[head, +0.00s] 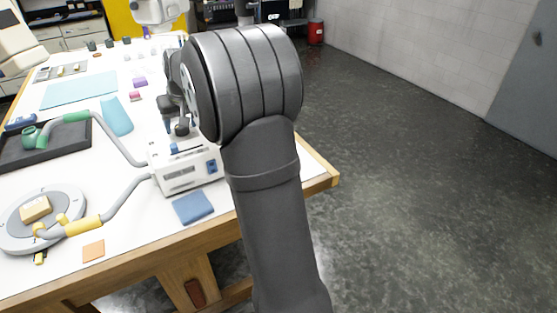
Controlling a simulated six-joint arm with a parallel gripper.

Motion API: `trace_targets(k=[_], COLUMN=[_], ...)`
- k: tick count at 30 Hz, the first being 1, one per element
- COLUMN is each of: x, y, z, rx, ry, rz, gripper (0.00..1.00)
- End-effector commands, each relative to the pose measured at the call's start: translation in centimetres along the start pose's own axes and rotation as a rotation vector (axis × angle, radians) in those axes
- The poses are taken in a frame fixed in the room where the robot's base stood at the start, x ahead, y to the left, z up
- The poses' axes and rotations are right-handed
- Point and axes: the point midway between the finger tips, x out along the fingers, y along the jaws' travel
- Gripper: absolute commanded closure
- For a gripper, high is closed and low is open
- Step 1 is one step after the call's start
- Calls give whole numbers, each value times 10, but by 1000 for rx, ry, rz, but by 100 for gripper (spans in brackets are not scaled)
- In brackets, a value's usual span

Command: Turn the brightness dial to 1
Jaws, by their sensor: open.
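A white light-source box (185,170) stands near the right front corner of the table, with a blue switch (212,166) on its front. Two grey gooseneck tubes leave its left side, one with a green end (76,117) and one with a yellow end (84,226). My gripper (180,128) appears as small dark parts just above and behind the box top. It is largely hidden by my thick grey arm, and its fingertips are hard to make out. I cannot tell whether it touches the box. The brightness dial cannot be made out clearly.
A blue cloth (193,208) lies in front of the box. A round grey plate (66,232) with a tan block (35,209) is at the left front, and a dark tray (20,157) lies behind it. An orange square (93,251) lies near the front edge.

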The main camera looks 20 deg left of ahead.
Motion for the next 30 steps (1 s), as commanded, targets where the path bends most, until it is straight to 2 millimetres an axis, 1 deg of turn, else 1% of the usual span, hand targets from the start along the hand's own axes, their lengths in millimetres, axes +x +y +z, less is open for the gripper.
trace_targets(k=[23, 24, 30], x=[0, -10, -50], y=[-4, -5, -14], z=[0, -1, -2], rx=[512, 517, 513], ry=[38, 42, 41], rz=[212, 213, 211], gripper=[42, 42, 42])
